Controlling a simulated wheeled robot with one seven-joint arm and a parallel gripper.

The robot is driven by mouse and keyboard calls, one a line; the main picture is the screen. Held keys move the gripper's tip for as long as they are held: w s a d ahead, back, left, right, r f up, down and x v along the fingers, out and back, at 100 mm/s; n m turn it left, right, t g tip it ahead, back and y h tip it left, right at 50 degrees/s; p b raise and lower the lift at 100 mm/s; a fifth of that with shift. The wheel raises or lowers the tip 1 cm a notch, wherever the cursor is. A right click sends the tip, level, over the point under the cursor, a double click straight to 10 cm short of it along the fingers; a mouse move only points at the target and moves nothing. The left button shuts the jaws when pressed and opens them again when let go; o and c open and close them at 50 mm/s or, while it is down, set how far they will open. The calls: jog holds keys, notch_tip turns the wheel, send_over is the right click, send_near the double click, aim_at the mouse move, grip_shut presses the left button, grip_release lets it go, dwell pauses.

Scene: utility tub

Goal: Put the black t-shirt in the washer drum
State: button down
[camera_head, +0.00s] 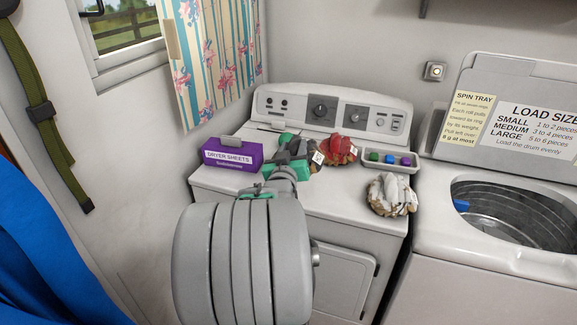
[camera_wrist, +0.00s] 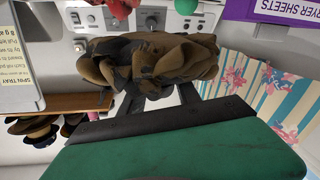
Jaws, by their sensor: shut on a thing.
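The black t-shirt is a crumpled dark bundle with brownish patches in the wrist view (camera_wrist: 150,58). My gripper (camera_wrist: 160,88) is shut on it, with the dark fingers partly hidden by the cloth. In the head view my gripper (camera_head: 292,163) is over the dryer top, and the dark bundle (camera_head: 298,146) shows just beyond it, partly covered by my arm. I cannot tell whether the bundle is clear of the dryer top. The washer drum (camera_head: 505,222) is an open metal tub at the right, with something blue at its left inner edge.
On the dryer top (camera_head: 350,190) are a purple dryer sheets box (camera_head: 232,153), a red crumpled garment (camera_head: 338,148), a white crumpled garment (camera_head: 388,195) and a tray (camera_head: 412,168) with small coloured pieces. The washer's raised lid (camera_head: 525,115) stands behind the drum. A narrow gap separates the machines.

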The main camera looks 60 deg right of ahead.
jog(key=w+d+f, duration=0.1)
jog(key=f, duration=0.1)
jog(key=w+d+f, duration=0.1)
jog(key=w+f, duration=0.1)
jog(key=w+d+f, duration=0.2)
jog(key=shift+f, duration=0.1)
jog(key=shift+w+a+f, duration=0.1)
jog(key=shift+a+f, duration=0.1)
jog(key=shift+f, duration=0.1)
jog(key=f, duration=0.2)
jog(key=shift+s+a+f+b, duration=0.15)
jog(key=shift+s+f+b, duration=0.05)
jog(key=shift+f+b, duration=0.15)
jog(key=shift+w+d, duration=0.1)
jog(key=shift+d, duration=0.1)
jog(key=c, duration=1.3)
grip_release()
jog(key=shift+d+f, duration=0.1)
jog(key=shift+f, duration=0.1)
jog(key=shift+o, duration=1.4)
jog(key=shift+w+d+f, duration=0.1)
jog(key=shift+w+d, duration=0.05)
jog(key=shift+w, duration=0.05)
jog(key=shift+o, duration=0.9)
jog(key=shift+s+a+r, duration=0.2)
jog(key=shift+a, duration=0.1)
